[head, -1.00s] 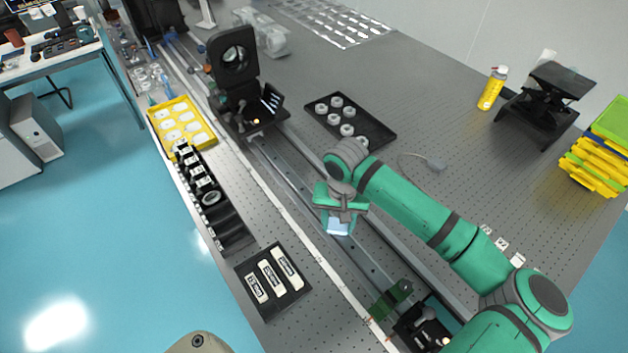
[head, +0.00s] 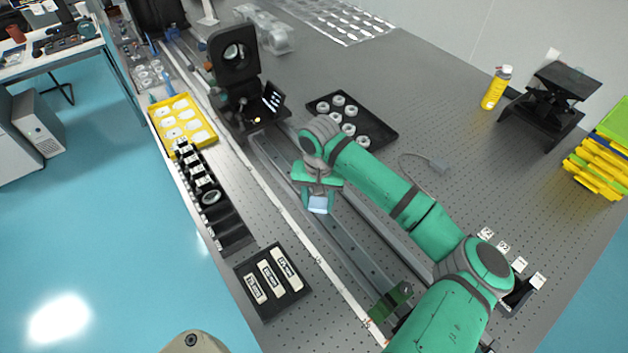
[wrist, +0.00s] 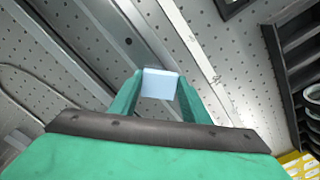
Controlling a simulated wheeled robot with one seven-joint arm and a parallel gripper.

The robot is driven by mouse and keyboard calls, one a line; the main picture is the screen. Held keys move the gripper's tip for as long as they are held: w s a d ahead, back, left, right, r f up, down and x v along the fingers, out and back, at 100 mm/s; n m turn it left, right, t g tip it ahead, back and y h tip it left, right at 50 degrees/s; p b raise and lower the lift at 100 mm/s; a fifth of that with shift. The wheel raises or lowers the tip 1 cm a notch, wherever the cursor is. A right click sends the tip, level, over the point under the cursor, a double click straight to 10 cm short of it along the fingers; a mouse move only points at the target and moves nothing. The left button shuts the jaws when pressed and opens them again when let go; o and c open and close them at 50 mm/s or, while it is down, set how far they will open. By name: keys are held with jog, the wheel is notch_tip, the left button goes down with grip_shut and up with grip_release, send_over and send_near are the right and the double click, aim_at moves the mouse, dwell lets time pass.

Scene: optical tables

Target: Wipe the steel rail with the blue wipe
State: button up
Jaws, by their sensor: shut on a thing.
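My gripper (head: 318,203) is shut on the blue wipe (head: 318,206), a pale blue block-like pad between the two green fingers. The wipe also shows in the wrist view (wrist: 160,84), held between the fingertips. The steel rail (head: 345,250) is a long grey track running from the black mount at the upper left toward the lower right of the table. My gripper and the wipe are over the rail. I cannot tell whether the wipe touches it. In the wrist view the rail (wrist: 125,40) passes under the fingers, partly hidden by them.
A black upright optic mount (head: 235,75) stands on the rail's far part. A green-plated mount (head: 391,301) stands at its near end. A black tray of rings (head: 385,135) lies right of the rail. A black tray with white labelled pieces (head: 292,306) and a black rack (head: 230,228) lie left.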

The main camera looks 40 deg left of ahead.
aim_at(316, 203)
jog(key=shift+w+a+r, duration=0.1)
jog(key=shift+a, duration=0.5)
notch_tip(316, 203, up, 7)
jog(key=shift+w+d+r, duration=0.1)
jog(key=shift+d+r, duration=0.05)
jog(key=shift+r, duration=0.2)
